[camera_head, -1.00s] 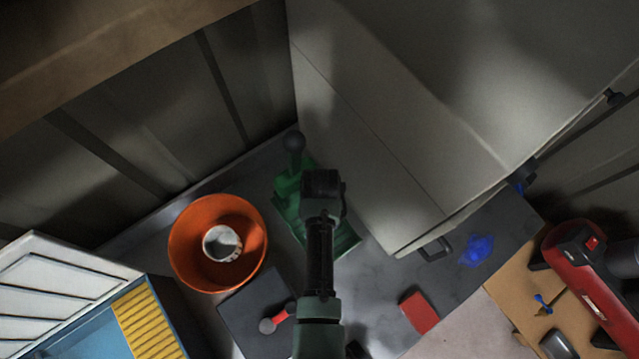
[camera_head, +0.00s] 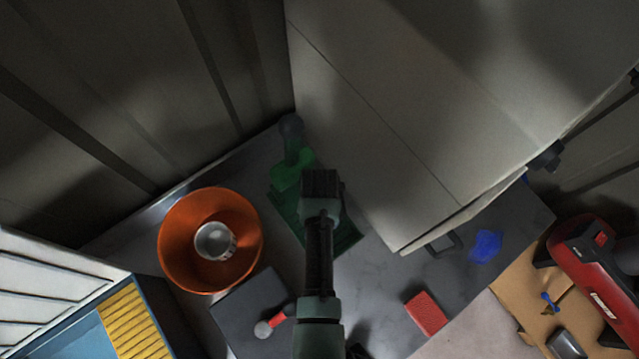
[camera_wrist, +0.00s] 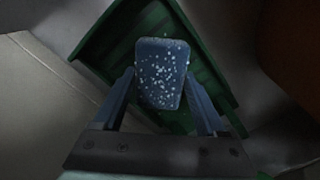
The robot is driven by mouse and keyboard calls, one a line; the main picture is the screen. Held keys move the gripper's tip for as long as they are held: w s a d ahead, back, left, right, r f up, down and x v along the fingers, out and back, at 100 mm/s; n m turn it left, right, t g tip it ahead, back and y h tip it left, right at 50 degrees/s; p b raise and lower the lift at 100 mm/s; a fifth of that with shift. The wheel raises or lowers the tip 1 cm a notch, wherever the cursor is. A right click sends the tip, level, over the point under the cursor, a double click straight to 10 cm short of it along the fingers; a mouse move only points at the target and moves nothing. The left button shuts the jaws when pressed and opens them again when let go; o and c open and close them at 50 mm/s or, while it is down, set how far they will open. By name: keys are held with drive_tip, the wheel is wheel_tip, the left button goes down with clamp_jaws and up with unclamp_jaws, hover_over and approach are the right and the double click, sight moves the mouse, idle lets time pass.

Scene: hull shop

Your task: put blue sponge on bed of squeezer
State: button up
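The blue sponge (camera_wrist: 162,62), speckled with white, sits between the two fingers of my gripper (camera_wrist: 161,88) in the wrist view. Both fingertips appear to press on its sides, so the gripper looks shut on it. The green squeezer (camera_head: 290,178) stands on the bench in the head view, with its bed (camera_head: 346,236) partly covered by my arm. The squeezer's green bed (camera_wrist: 213,72) lies behind the sponge in the wrist view. I cannot tell whether the sponge touches the bed. The sponge is hidden in the head view, where my gripper (camera_head: 322,183) is over the squeezer.
An orange bowl (camera_head: 180,250) holding a metal cup (camera_head: 215,241) stands left of the squeezer. A large pale cabinet-like body (camera_head: 400,110) is close on the right. A red block (camera_head: 427,312) and a blue crumpled piece (camera_head: 486,246) lie on the grey bench (camera_head: 385,285).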

drive_tip(key=o, duration=0.4)
drive_tip(key=shift+c, duration=0.2)
wheel_tip(320, 180, up, 12)
drive_tip(key=p, duration=0.7)
drive_tip(key=shift+r+p, duration=0.15)
drive_tip(key=shift+p, duration=0.15)
